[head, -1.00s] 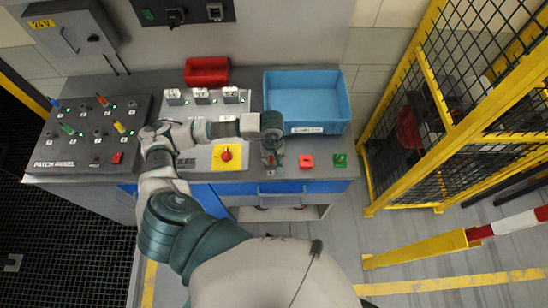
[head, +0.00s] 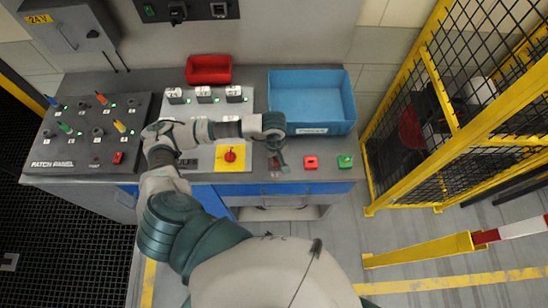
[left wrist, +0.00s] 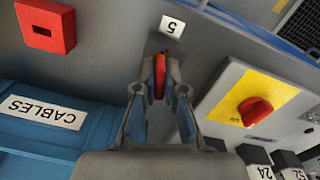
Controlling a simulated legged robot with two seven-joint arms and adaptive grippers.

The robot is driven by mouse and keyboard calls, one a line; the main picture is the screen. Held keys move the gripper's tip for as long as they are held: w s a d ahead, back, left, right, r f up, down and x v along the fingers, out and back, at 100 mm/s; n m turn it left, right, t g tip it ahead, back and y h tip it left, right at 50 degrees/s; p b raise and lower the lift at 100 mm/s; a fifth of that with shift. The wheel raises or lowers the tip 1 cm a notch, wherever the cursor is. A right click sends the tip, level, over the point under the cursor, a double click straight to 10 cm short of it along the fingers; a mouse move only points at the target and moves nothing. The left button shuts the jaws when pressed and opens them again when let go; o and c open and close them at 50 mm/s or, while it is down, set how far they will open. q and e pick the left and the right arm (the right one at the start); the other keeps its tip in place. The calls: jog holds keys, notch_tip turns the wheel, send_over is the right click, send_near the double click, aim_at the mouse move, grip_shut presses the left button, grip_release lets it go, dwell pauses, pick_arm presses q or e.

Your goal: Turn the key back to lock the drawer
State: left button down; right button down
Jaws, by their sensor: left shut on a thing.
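My left gripper (head: 277,164) reaches down to the front edge of the worktop, below the blue bin. In the left wrist view its fingertips (left wrist: 160,72) are closed on the red key (left wrist: 160,82), one finger on each side. The lock under the key is mostly hidden by the fingers. A blue drawer front (head: 316,188) shows below the worktop edge; I cannot tell whether it is locked. My right gripper is not in view.
A yellow plate with a red rotary knob (head: 231,155) is left of the gripper. A red block (head: 310,162) and a green block (head: 345,161) are to its right. The blue bin (head: 312,128), labelled CABLES, stands behind. A yellow fence (head: 443,90) is at the right.

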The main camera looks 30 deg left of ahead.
pick_arm(q)
jog(key=shift+w+d+n, duration=0.1)
jog(key=shift+n, duration=0.7)
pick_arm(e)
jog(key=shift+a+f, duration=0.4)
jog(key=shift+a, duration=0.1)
pick_arm(q)
jog(key=shift+n+b, duration=0.5)
jog(key=shift+n, duration=1)
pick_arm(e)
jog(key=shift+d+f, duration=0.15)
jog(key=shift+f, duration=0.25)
